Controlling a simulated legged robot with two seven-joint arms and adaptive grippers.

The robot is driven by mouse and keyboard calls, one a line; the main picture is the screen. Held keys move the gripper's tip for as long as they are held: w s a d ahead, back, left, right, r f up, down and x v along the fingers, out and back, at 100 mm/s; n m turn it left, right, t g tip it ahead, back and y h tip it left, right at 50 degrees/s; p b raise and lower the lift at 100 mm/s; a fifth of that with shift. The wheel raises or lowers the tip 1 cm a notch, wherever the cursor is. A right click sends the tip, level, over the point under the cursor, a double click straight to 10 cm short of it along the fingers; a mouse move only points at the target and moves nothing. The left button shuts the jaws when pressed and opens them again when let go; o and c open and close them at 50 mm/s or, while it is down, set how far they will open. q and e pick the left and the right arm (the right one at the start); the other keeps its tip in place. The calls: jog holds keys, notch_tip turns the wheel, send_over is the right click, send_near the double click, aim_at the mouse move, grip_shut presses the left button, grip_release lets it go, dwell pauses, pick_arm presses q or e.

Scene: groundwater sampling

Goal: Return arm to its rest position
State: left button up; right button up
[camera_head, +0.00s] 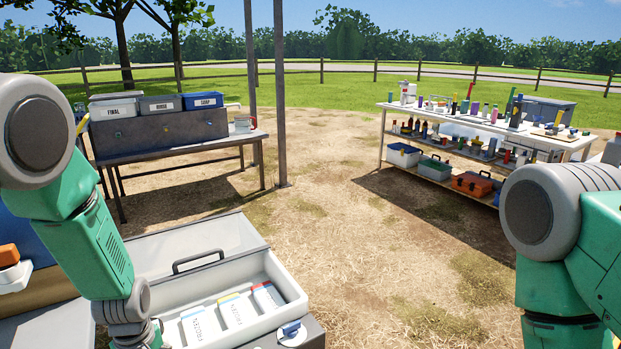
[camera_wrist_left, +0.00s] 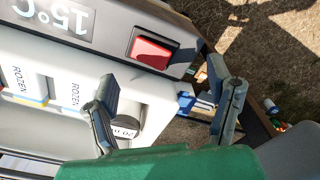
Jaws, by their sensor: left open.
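My left arm (camera_head: 95,240) comes in from the left, bent downward, over the front of the open white cooler (camera_head: 290,281). Its gripper is mostly cut off at the bottom of the head view. In the left wrist view my left gripper (camera_wrist_left: 168,112) is open, its two dark fingers apart. A dark round piece with a pale marked face (camera_wrist_left: 125,130) shows beside the left finger; I cannot tell whether they touch. My right arm (camera_head: 560,235) shows at the right edge, and its gripper is out of view.
Frozen packs (camera_head: 231,311) lie in the cooler. A blue and white item (camera_head: 291,332) stands near its right front corner. A red switch (camera_wrist_left: 153,50) is close in the wrist view. A bin table (camera_head: 185,150) and a loaded shelf table (camera_head: 560,141) stand farther back, with open ground between.

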pick_arm(q)
jog(key=s+d+f+m, duration=0.2)
jog(key=s+m, duration=0.5)
jog(key=s, duration=0.6)
jog(key=s+d+f+m+p, duration=0.1)
jog(key=s+d+f+m, duration=0.1)
jog(key=s+m, duration=0.5)
jog(key=s, duration=0.6)
jog(key=shift+s+f+t, duration=0.15)
jog(key=shift+f+t, duration=0.15)
jog(key=shift+f, duration=0.1)
